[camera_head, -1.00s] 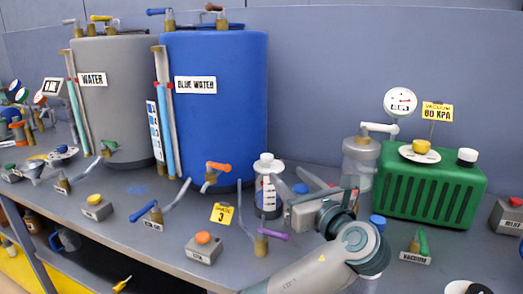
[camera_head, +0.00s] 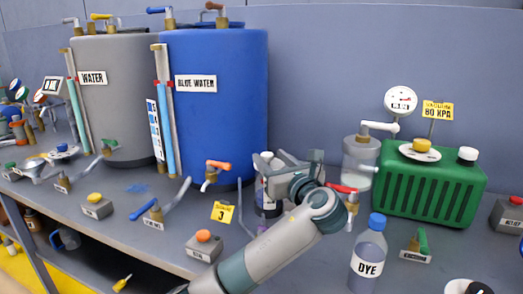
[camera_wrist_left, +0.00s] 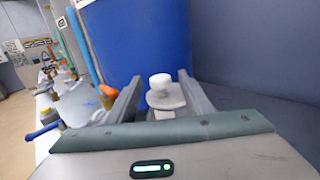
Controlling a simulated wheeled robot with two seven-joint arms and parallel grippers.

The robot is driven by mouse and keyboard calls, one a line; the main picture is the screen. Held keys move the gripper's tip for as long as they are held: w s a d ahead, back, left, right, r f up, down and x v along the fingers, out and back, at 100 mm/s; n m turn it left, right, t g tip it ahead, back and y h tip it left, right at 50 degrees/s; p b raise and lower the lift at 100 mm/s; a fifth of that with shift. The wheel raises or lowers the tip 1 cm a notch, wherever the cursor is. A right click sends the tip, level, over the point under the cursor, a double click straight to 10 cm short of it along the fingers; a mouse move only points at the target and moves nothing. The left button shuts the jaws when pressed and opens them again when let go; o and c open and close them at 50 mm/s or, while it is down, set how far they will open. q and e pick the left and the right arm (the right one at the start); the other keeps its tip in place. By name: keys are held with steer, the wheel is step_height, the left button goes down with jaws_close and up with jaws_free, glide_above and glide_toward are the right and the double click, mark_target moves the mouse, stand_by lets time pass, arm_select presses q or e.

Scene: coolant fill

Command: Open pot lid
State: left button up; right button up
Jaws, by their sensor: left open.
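The pot (camera_head: 268,200) is a small vessel with a label, standing on the bench in front of the blue tank; my left gripper hides part of it in the head view. In the left wrist view its grey lid (camera_wrist_left: 166,98) with a white knob (camera_wrist_left: 160,82) lies between my left gripper's two fingers. My left gripper (camera_head: 277,160) is open at the height of the pot's top, a finger on either side of the lid. It also shows in the left wrist view (camera_wrist_left: 158,90). I cannot tell whether a finger touches the lid. My right gripper is out of view.
The blue water tank (camera_head: 225,110) stands close behind the pot. A dye bottle (camera_head: 369,255) with a blue cap and a red-handled valve (camera_head: 345,192) stand to the right, near a green vacuum pump (camera_head: 430,187). An orange-handled tap (camera_head: 215,170) is to the left.

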arm_select(q)
steer(key=x, duration=0.7)
jaws_close()
